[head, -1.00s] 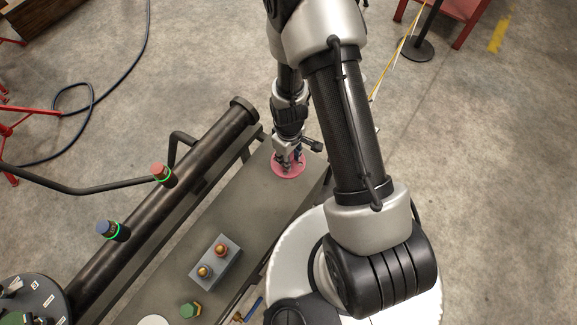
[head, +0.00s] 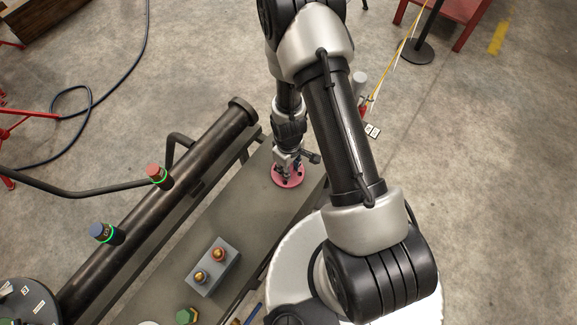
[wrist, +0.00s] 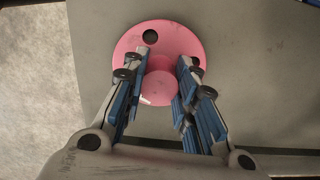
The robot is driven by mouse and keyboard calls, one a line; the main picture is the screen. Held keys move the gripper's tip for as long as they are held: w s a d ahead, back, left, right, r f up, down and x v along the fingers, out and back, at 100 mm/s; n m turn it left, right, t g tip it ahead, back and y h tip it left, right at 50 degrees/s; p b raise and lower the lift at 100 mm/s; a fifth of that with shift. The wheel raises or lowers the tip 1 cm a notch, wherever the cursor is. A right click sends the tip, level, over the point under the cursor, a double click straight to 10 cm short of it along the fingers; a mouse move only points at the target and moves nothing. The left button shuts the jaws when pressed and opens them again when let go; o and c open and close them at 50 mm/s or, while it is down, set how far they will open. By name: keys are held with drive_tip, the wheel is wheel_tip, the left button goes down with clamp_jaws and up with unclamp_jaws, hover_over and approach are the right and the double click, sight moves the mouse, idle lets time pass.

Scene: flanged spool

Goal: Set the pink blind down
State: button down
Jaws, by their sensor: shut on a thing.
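The pink blind (head: 290,178) is a round flat disc with a raised round knob in its middle and dark holes near its rim. It lies flat over the far end of the grey bench top (head: 235,218); I cannot tell whether its underside touches. My gripper (head: 288,164) points down onto it and is shut on its knob. In the wrist view, the fingers (wrist: 164,62) stand on both sides of the knob of the pink blind (wrist: 190,41). The fingers hide part of the disc.
A dark flanged pipe (head: 190,158) runs along the bench's left side, with a red-topped plug (head: 159,176) and a blue-topped plug (head: 106,233) along it. A grey block (head: 214,268) with two brass knobs and a green nut (head: 187,316) stand nearer. The bench middle is clear.

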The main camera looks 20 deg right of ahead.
drive_tip(key=c, duration=1.3)
unclamp_jaws()
wheel_tip(320, 180, up, 35)
drive_tip(key=s+m+t+p, duration=0.2)
drive_tip(key=m+p, duration=0.1)
drive_tip(key=p, duration=0.2)
drive_tip(key=s+r+m+t, duration=0.1)
drive_tip(key=s+r, duration=0.3)
drive_tip(key=s+r+m, duration=0.1)
drive_tip(key=s+r, duration=0.3)
drive_tip(key=s+r+m+t, duration=0.1)
drive_tip(key=s+r, duration=0.3)
drive_tip(key=s, duration=0.1)
drive_tip(key=shift+r+t, duration=0.3)
drive_tip(key=shift+r, duration=0.05)
